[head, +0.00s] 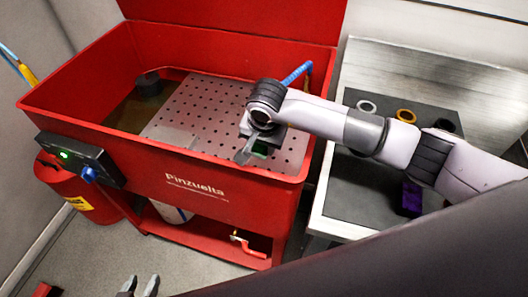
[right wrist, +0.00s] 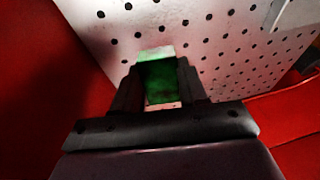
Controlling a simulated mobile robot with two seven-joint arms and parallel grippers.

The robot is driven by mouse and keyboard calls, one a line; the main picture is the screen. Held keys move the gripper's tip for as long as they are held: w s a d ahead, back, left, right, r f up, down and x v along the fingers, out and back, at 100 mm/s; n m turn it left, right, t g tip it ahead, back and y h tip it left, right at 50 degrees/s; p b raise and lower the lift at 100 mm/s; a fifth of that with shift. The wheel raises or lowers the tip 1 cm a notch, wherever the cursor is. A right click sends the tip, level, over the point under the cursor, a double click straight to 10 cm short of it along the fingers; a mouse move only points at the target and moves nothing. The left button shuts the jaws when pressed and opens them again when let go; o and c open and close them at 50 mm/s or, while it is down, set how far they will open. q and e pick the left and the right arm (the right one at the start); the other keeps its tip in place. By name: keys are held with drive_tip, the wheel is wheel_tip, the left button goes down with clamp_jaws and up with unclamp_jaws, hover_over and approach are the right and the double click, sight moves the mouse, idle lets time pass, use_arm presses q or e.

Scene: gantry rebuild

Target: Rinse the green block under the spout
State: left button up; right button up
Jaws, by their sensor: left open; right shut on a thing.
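The green block (right wrist: 160,82) is between the fingers of my right gripper (right wrist: 158,88), which is shut on it; pale patches show at its two ends. In the head view, the right gripper (head: 256,150) is over the perforated plate at the right of the red basin, and only a sliver of the block (head: 261,150) shows. A blue segmented hose (head: 297,74) rises behind my right wrist. Its outlet is hidden, and I see no water stream. My left gripper (head: 140,286) is open and empty, low at the bottom edge, in front of the basin.
The red basin (head: 225,187) has raised walls, a perforated plate (head: 190,115) and dark liquid at left. A control box (head: 78,158) is on its front. At right, a metal table holds a dark mat (head: 350,175), several rings and a purple block (head: 411,198).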

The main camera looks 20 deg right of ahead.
drive_tip(key=w+b, duration=0.1)
drive_tip(key=w+f+b, duration=0.1)
drive_tip(key=w, duration=0.1)
drive_tip(key=shift+w+d, duration=0.15)
drive_tip(key=shift+w, duration=0.05)
drive_tip(key=w+b, duration=0.2)
drive_tip(key=b, duration=0.1)
drive_tip(key=shift+w+d+f+b, duration=0.1)
drive_tip(key=shift+w+f+b, duration=0.2)
drive_tip(key=shift+w+f, duration=0.1)
use_arm(q)
wheel_tip(320, 180, down, 7)
drive_tip(key=b, duration=0.1)
drive_tip(key=shift+f, duration=0.15)
use_arm(e)
drive_tip(key=shift+w+d, duration=0.1)
drive_tip(key=shift+w, duration=0.45)
use_arm(q)
drive_tip(key=shift+s, duration=0.1)
drive_tip(key=o, duration=0.5)
